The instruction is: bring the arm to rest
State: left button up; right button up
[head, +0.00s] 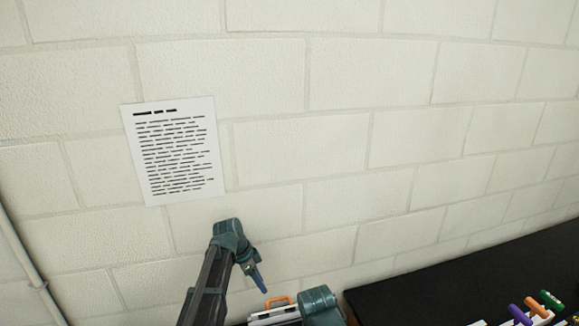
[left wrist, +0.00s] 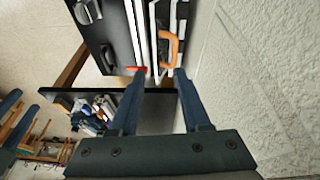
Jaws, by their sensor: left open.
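My left arm rises from the bottom of the head view, and its gripper (head: 259,278) points down in front of the white block wall. In the left wrist view the two dark blue fingers of the left gripper (left wrist: 160,74) are apart, with nothing held between them. An orange handle (left wrist: 168,48) shows beyond the fingertips; I cannot tell how far off it is. The handle also shows in the head view (head: 277,300), below and right of the gripper.
The block wall (head: 300,150) fills most of the head view, with a printed sheet (head: 175,150) on it. A black tabletop (head: 470,270) at lower right bears purple, orange and green-handled items. The wrist view shows a dark shelf (left wrist: 62,100) with small items. The wall lies close on the right there.

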pick_arm(q)
jog(key=s+d+f+n+y+b, duration=0.1)
jog(key=s+d+f+n+b, duration=0.1)
jog(key=s, duration=0.6)
jog(key=s+d+f+n+y+b, duration=0.2)
jog(key=s+f+n+b, duration=0.2)
jog(key=s+f, duration=0.3)
jog(key=s+d+f+n+g+y+b, duration=0.1)
jog(key=s+f+n+y+b, duration=0.1)
jog(key=s, duration=0.7)
notch_tip(320, 180, down, 2)
jog(key=n+b, duration=0.1)
jog(key=b, duration=0.2)
jog(key=shift+s+d+f+n, duration=0.2)
jog(key=shift+d+n, duration=0.2)
pick_arm(e)
notch_tip(320, 180, down, 12)
jog(key=shift+f, duration=0.15)
